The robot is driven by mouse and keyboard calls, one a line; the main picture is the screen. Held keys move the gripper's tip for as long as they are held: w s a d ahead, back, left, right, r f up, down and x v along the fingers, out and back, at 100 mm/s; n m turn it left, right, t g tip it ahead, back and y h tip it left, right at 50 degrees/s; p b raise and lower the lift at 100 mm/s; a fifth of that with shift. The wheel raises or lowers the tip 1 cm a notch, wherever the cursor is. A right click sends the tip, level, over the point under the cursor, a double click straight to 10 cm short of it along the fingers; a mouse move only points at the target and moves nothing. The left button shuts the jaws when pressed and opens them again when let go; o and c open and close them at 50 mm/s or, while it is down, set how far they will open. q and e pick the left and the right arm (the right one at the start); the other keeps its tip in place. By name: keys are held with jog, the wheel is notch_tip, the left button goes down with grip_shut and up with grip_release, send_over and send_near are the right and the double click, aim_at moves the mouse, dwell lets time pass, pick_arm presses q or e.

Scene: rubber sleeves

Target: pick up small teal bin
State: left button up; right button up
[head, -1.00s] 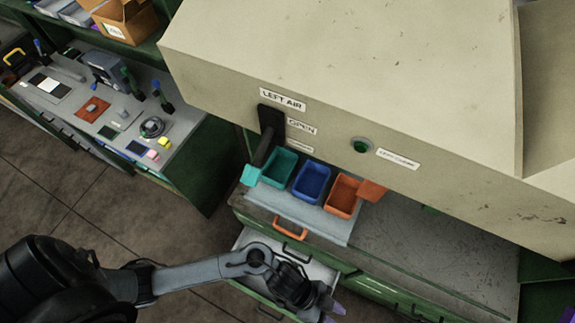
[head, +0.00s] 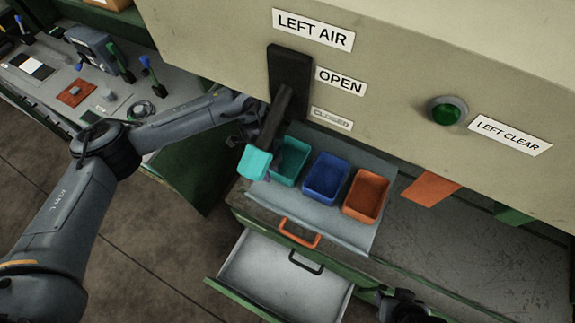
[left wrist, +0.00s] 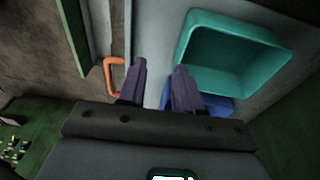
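The small teal bin (head: 291,160) stands upright at the left end of a row on a pale tray. It fills the upper right of the left wrist view (left wrist: 232,55). My left gripper (left wrist: 159,75) is open and empty, its two purple fingers apart, with the bin to the right of them in that view. In the head view the left arm reaches behind the black lever, which hides most of the gripper. A dark part of what looks like my right gripper (head: 403,306) shows at the bottom edge; its fingers are not clear.
A black lever (head: 275,115) with a teal end (head: 255,162) hangs close by the teal bin. Blue (head: 326,178) and orange (head: 366,194) bins stand to its right. The tray has an orange handle (head: 299,234). An open drawer (head: 280,275) lies below.

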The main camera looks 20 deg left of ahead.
pick_arm(q)
jog(key=shift+t, duration=0.3)
jog(key=shift+w+d+f+b, duration=0.3)
jog(key=shift+w+f, duration=0.1)
jog(key=shift+f, duration=1.05)
jog(key=shift+w+d+f+b, duration=0.35)
jog(key=shift+w+f, duration=0.1)
jog(key=shift+f, duration=0.95)
jog(key=shift+w+d+f+b, duration=0.3)
jog(key=shift+w+f, duration=0.1)
jog(key=shift+f, duration=1.05)
grip_shut()
